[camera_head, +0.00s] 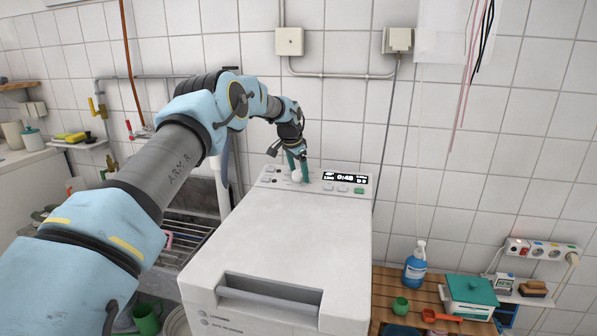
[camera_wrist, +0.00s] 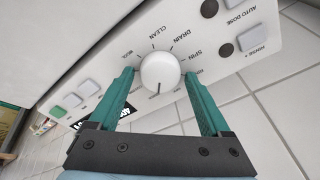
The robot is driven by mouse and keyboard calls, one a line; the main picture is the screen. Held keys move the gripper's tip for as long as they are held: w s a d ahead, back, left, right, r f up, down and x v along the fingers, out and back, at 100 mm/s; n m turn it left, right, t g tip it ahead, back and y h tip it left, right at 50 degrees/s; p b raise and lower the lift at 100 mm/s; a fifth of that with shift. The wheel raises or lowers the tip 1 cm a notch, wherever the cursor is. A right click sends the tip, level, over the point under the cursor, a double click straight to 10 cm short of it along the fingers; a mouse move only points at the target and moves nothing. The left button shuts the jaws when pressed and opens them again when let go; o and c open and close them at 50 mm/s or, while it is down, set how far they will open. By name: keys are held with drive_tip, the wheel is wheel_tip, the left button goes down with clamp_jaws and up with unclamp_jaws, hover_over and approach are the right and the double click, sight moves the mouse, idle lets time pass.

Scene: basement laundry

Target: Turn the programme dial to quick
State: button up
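The white programme dial (camera_wrist: 160,69) is a round knob on the control panel (camera_wrist: 216,68). A dark pointer line on it points down in the wrist view, away from the printed labels CLEAN, DRAIN and SPIN. A small label left of CLEAN is too blurred to read surely. My gripper (camera_wrist: 158,74) has its green fingers on either side of the dial, with narrow gaps, so it looks open around it. In the head view the dial (camera_head: 297,176) sits below my gripper (camera_head: 298,168) on the white washing machine (camera_head: 270,240).
A lit display (camera_head: 345,178) and several buttons are right of the dial; more buttons are left. The tiled wall is close behind. A wooden shelf (camera_head: 385,315) with a blue bottle (camera_head: 415,265) and teal box (camera_head: 470,292) stands right. A metal rack (camera_head: 185,240) is left.

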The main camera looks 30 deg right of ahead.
drive_tip(key=shift+o, duration=0.6)
drive_tip(key=b+v, duration=0.3)
drive_tip(key=v, duration=0.7)
drive_tip(key=shift+r, duration=0.4)
drive_tip(key=shift+a, duration=0.1)
drive_tip(key=s+a+f+n+y, duration=0.15)
drive_tip(key=a+n, duration=0.25)
drive_tip(key=a, duration=1)
drive_tip(key=s+a+n+y, duration=0.1)
drive_tip(key=s+a+n, duration=0.2)
drive_tip(key=a, duration=1.1)
drive_tip(key=s+a+f+n, duration=0.3)
drive_tip(key=s+a+n, duration=0.1)
drive_tip(key=s+a, duration=0.6)
drive_tip(key=s+a+f+n+g, duration=0.1)
drive_tip(key=s+a+f+n, duration=0.2)
drive_tip(key=s+a, duration=0.8)
drive_tip(key=shift+s+a+n+y, duration=0.35)
drive_tip(key=shift+n+y, duration=0.1)
drive_tip(key=shift+n, duration=0.35)
